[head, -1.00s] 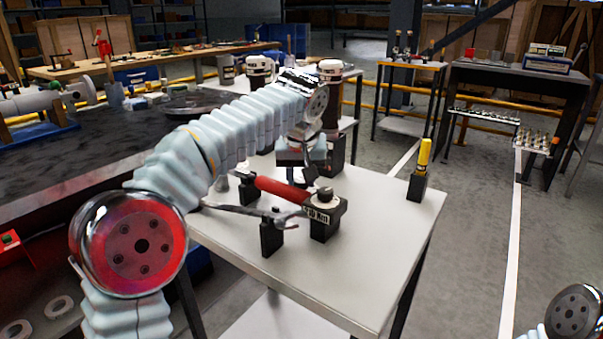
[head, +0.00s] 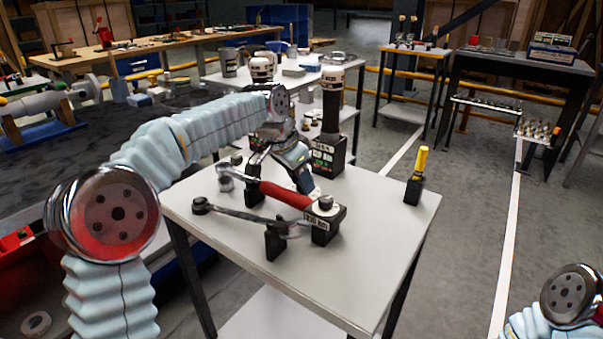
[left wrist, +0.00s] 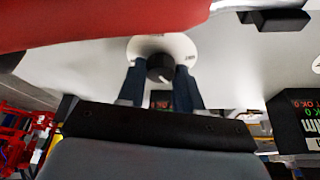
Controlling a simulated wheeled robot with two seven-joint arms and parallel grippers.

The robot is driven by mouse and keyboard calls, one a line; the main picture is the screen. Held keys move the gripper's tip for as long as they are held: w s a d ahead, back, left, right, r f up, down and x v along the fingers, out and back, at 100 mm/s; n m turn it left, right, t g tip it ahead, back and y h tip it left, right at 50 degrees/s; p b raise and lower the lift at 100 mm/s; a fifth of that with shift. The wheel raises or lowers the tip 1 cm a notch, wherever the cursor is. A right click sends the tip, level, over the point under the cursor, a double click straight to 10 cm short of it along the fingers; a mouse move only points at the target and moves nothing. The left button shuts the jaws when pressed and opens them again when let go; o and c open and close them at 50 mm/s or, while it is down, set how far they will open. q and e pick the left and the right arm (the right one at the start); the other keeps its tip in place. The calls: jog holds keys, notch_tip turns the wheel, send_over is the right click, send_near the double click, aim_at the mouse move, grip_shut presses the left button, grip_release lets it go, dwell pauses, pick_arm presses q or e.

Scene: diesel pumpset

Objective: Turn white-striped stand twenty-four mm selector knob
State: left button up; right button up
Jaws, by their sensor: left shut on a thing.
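In the left wrist view, a dark round knob (left wrist: 160,68) with a pale pointer mark stands on a white round dial (left wrist: 138,47). The two fingers of my left gripper (left wrist: 160,85) are on either side of it, closed on it. In the head view, my left gripper (head: 302,180) points down behind the red-handled wrench, and the knob is hidden there. Directly behind stands a tall dark stand (head: 329,115) with white bands and a lit display box at its foot. My right gripper is out of view.
The red-handled wrench (head: 284,194) rests on a black holder close in front of my gripper. A steel wrench (head: 240,214) lies on supports nearby. A yellow-handled tool (head: 421,162) stands at the table's right. The table's (head: 375,240) front right is clear.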

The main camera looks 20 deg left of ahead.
pick_arm(q)
jog(key=m+h, duration=0.1)
jog(key=m, duration=0.2)
jog(key=shift+w+a+m+g, duration=0.1)
jog(key=shift+w+m+g, duration=0.05)
jog(key=shift+m+g, duration=0.2)
jog(key=m+g, duration=0.1)
jog(key=m, duration=0.3)
jog(key=shift+w+g+h, duration=0.1)
jog(key=shift+g+h, duration=0.2)
jog(key=shift+g, duration=0.05)
jog(key=shift+m, duration=0.25)
jog(key=o, duration=1)
jog(key=shift+o, duration=0.2)
jog(key=shift+r, duration=0.1)
jog(key=v, duration=0.7)
jog(key=shift+r, duration=0.15)
jog(key=shift+a, duration=0.1)
